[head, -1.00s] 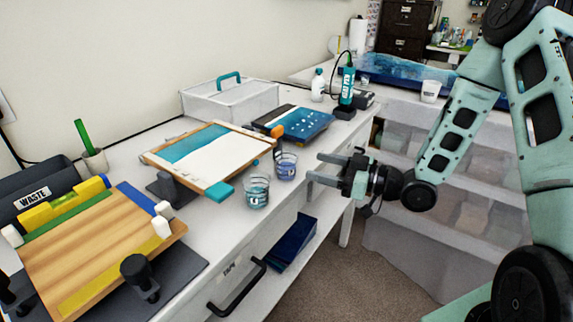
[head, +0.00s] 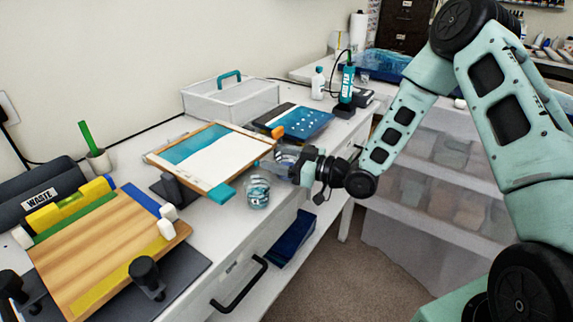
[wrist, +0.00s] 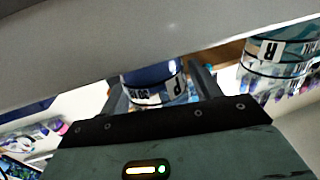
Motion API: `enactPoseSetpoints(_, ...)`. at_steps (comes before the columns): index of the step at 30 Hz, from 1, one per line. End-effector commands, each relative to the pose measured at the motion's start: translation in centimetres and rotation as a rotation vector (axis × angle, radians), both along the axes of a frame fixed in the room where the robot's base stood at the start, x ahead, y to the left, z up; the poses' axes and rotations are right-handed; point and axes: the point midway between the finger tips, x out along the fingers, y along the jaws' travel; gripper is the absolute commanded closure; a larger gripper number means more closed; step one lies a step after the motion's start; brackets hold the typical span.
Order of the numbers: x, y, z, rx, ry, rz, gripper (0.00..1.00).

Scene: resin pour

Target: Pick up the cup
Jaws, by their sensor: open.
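Two clear cups stand on the white table. The blue-filled cup (head: 289,155) is partly hidden by my gripper (head: 284,168), whose open fingers reach it from the right. In the wrist view this blue cup (wrist: 154,84), with a printed white label, sits between the two fingers. I cannot tell whether either finger touches it. The teal-filled cup (head: 257,191) stands just to the left and nearer the front edge. It also shows at the right of the wrist view (wrist: 279,62), outside the fingers.
A framed board (head: 212,152) with a white and teal surface lies just left of the cups. A blue panel (head: 297,122) and a white box (head: 230,103) are behind. A teal bottle-like tool (head: 347,86) stands at the back. The drawer handle (head: 240,287) juts from the front.

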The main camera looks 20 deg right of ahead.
Motion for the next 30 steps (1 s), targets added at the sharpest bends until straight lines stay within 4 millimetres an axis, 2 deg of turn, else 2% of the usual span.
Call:
enactPoseSetpoints(3,0.0,0.0,0.0,0.0,0.0,0.0,0.37)
enactPoseSetpoints(4,0.0,0.0,0.0,0.0,0.0,0.0,0.43)
enactPoseSetpoints(7,0.0,0.0,0.0,0.0,0.0,0.0,0.7)
enactPoseSetpoints(16,-0.1,-0.1,0.1,0.0,0.0,0.0,0.71)
enactPoseSetpoints(20,-0.5,-0.7,1.0,0.0,0.0,-0.002,0.71)
enactPoseSetpoints(23,-1.4,-1.6,2.3,-0.001,0.0,-0.002,0.71)
enactPoseSetpoints(30,-5.1,-5.7,5.1,-0.001,0.001,-0.004,0.71)
